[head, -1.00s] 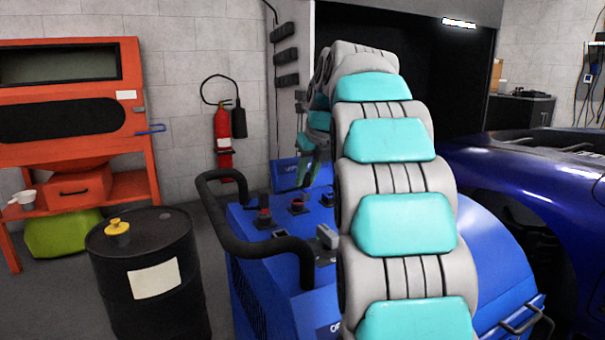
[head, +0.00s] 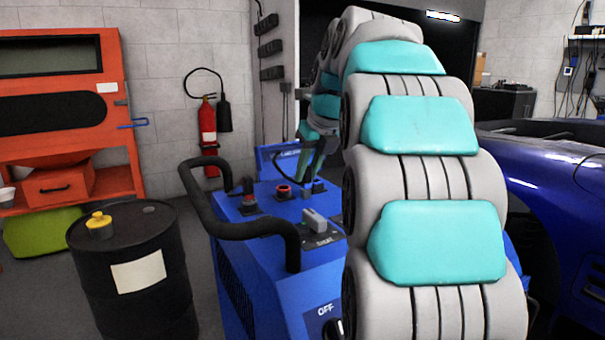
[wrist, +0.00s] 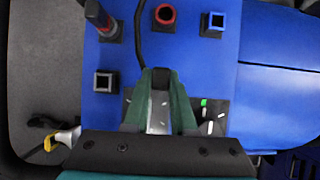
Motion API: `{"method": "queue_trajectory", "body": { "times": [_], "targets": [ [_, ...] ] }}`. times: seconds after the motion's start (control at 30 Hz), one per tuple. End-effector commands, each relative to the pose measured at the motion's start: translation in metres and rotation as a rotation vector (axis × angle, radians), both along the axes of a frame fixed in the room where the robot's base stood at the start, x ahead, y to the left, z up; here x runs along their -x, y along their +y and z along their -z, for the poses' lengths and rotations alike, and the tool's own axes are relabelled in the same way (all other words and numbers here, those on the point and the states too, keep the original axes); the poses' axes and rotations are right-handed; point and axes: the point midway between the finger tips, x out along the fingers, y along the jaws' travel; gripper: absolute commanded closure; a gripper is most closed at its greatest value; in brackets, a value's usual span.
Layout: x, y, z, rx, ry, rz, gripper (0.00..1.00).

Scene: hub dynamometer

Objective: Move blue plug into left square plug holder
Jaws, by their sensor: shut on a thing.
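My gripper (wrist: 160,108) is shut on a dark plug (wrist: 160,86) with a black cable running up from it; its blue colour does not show. In the head view my gripper (head: 314,165) hangs over the blue machine's top, partly hidden by my arm. In the wrist view, a square holder (wrist: 105,82) with an open, empty-looking top stands left of the held plug, apart from it. The held plug's height above the surface cannot be told.
A dark plug with a red band (wrist: 97,15) stands upright at upper left. A black handle rail (head: 200,200) edges the machine. A grey lever (head: 314,219) stands nearby. A black barrel (head: 135,310) is left.

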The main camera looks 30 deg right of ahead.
Motion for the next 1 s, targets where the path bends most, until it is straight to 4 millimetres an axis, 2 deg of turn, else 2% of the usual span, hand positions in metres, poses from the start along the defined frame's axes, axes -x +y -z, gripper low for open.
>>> {"method": "queue_trajectory", "body": {
  "times": [0.2,1.0],
  "targets": [
    [0.014,0.002,-0.001,0.002,-0.003,0.001,1.00],
    [0.013,0.061,-0.003,0.001,-0.003,0.000,1.00]
  ]
}}
